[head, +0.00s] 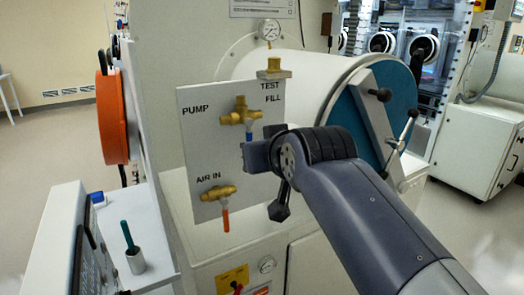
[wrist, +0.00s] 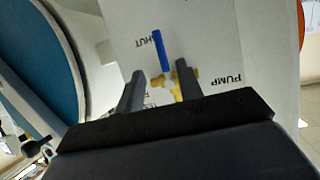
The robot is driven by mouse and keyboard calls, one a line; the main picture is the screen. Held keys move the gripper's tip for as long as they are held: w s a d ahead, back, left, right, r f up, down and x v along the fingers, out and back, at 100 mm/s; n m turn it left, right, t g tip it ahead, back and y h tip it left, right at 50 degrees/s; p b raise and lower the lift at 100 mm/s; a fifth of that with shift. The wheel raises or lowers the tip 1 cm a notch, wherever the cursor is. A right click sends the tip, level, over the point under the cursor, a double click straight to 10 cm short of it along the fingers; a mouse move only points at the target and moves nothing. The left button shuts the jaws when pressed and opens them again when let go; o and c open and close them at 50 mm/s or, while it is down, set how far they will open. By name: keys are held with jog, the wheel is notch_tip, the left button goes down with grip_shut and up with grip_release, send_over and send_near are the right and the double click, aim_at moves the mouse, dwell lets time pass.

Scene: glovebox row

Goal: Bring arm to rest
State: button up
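My arm (head: 365,205) reaches in from the lower right in the head view, in front of the valve panel. My gripper (wrist: 158,68) shows two dark fingers apart in the wrist view, with nothing held between them. The blue handle (wrist: 158,48) of the PUMP valve shows beyond and between the fingertips; I cannot tell the exact gap. In the head view this brass PUMP valve (head: 240,112) has its blue handle (head: 249,137) pointing down, just above my gripper's end. My wrist partly hides the panel's right side.
The white panel (head: 200,145) also carries the AIR IN valve (head: 217,192) with a red handle (head: 226,219) hanging down. Right stands the white cylindrical chamber with a teal door (head: 402,100). Open floor (head: 40,150) lies left.

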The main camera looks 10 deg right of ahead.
dwell(0.4)
jog(key=x, duration=1)
jog(key=shift+w+p, duration=0.35)
jog(key=shift+p, duration=0.05)
jog(key=shift+f, duration=0.1)
jog(key=a+v, duration=0.1)
jog(key=v, duration=0.9)
jog(key=x, duration=1)
jog(key=shift+w+d, duration=0.15)
jog(key=shift+d, duration=0.3)
jog(key=shift+s+a+m, duration=0.25)
jog(key=shift+m, duration=0.15)
jog(key=shift+a+y, duration=0.2)
jog(key=shift+y, duration=0.1)
